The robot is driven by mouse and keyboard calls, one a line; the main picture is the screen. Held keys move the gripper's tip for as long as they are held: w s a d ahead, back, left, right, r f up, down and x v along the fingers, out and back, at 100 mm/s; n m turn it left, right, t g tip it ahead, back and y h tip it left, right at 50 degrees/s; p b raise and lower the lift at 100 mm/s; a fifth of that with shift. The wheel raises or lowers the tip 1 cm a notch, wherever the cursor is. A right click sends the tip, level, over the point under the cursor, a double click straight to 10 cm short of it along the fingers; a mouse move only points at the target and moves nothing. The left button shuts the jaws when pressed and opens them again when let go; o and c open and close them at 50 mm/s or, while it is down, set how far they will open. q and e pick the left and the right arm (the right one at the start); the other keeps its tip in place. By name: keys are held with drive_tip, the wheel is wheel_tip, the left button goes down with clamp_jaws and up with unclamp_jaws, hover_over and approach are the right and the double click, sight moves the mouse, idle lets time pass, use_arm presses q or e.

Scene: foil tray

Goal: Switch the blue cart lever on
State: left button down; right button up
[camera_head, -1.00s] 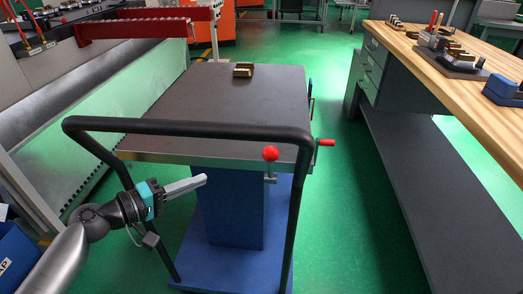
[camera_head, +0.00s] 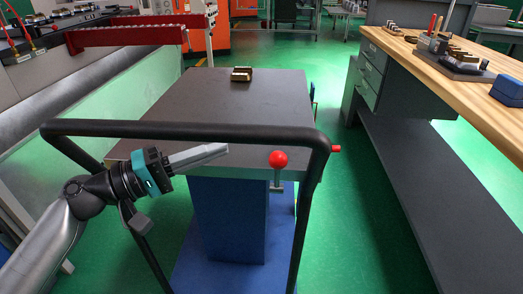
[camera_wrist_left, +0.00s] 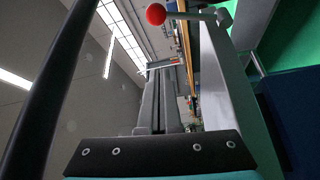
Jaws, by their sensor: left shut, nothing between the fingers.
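The cart (camera_head: 232,112) has a dark grey top, a blue column and base, and a black tubular push handle. The lever is a red ball knob (camera_head: 278,159) on a short metal stem, upright at the cart's near edge, right of its middle. It also shows at the top of the left wrist view (camera_wrist_left: 156,14). My left gripper (camera_head: 226,150) is shut and empty, just left of the red knob in the head view, with a gap between them. Its closed fingers (camera_wrist_left: 160,100) point toward the cart. My right gripper is not in view.
The black push handle (camera_head: 180,129) passes close to my left gripper. A second red handle end (camera_head: 336,149) sticks out on the cart's right side. A wooden workbench (camera_head: 440,75) stands at right, with green floor between.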

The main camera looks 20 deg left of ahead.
sight(277, 174)
use_arm(q)
drive_tip(key=w+d, duration=0.3)
drive_tip(key=d, duration=0.5)
drive_tip(key=shift+b, duration=0.35)
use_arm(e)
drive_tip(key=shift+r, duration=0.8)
use_arm(q)
drive_tip(key=shift+d, duration=0.1)
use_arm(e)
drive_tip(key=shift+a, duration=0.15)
